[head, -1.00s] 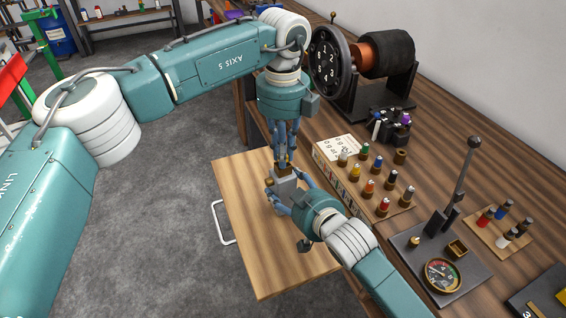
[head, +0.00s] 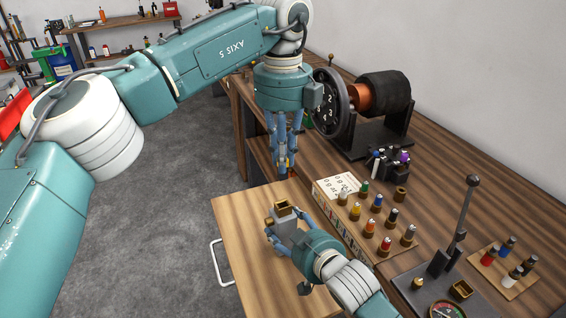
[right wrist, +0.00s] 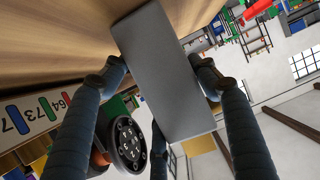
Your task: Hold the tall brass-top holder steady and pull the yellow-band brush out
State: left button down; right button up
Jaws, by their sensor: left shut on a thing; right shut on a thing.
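The tall holder, with a grey body (head: 288,232) and a square brass top (head: 283,212), stands upright on the wooden board in the head view. My right gripper (head: 289,239) is shut around its body. In the right wrist view, the grey body (right wrist: 165,75) sits between my right gripper's fingers (right wrist: 165,80). My left gripper (head: 284,160) points down above the holder, shut on the yellow-band brush (head: 282,179). The brush's dark lower end shows below the fingers, clear above the brass top. The fingers hide most of the brush.
A rack (head: 383,238) with several coloured-band brushes stands right of the board (head: 240,217). The dynamo (head: 380,92) with its numbered dial is behind. A lever stand (head: 437,270) and a smaller brush tray (head: 505,265) are at the right. The board's left part is free.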

jog(key=shift+r, duration=0.1)
pick_arm(q)
jog(key=shift+r, duration=2.25)
pick_arm(e)
jog(key=o, duration=1.8)
jog(key=shift+c, duration=0.2)
jog(key=shift+s, duration=0.1)
